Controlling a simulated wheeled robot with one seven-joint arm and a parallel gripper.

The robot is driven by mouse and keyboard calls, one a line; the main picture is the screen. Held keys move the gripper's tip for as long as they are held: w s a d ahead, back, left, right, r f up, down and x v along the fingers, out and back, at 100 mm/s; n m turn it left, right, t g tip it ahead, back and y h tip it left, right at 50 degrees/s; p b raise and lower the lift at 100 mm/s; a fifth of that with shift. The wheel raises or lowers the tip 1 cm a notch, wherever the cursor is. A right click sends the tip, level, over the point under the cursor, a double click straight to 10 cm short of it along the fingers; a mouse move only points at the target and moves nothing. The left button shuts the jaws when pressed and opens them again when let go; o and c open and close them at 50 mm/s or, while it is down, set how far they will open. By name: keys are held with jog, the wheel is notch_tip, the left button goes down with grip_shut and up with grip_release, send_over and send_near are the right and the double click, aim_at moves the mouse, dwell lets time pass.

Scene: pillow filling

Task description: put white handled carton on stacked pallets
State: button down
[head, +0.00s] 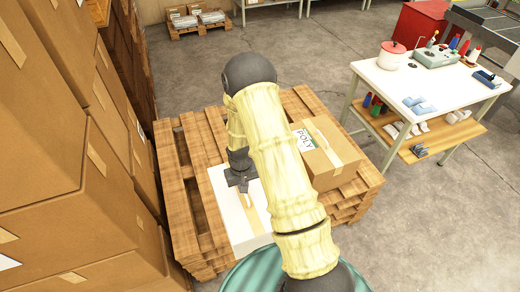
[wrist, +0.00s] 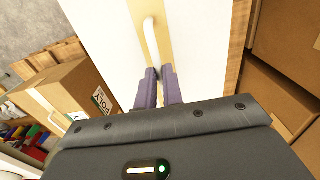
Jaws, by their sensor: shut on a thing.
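The white handled carton (head: 234,222) is over the left part of the stacked pallets (head: 190,160), with a tan tape strip along its top. It also shows in the wrist view (wrist: 112,40), with its pale handle (wrist: 150,40) in front of the fingers. My gripper (head: 244,188) is above the carton's top. In the wrist view my gripper (wrist: 158,88) has its two purple fingers close together at the handle strip, shut on the carton's handle. My arm hides part of the carton, and I cannot tell whether its underside touches the pallets.
A brown POLY carton (head: 326,152) sits on the right side of the pallets. Tall stacks of brown cartons (head: 70,130) stand close on the left. A white worktable (head: 425,85) with tools stands at the right. Open floor lies behind the pallets.

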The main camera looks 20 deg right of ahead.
jog(key=shift+w+a+f+b, duration=0.15)
jog(key=shift+w+f+b, duration=0.2)
jog(key=shift+b, duration=0.15)
jog(key=w+f+b, duration=0.5)
jog(key=w+b, duration=0.5)
jog(key=b, duration=0.6)
jog(key=w+f+b, duration=0.5)
jog(key=w+b, duration=0.5)
jog(key=b, duration=0.7)
jog(key=shift+r, duration=0.25)
jog(key=shift+f, duration=0.1)
jog(key=shift+f+b, duration=0.45)
jog(key=shift+f, duration=2)
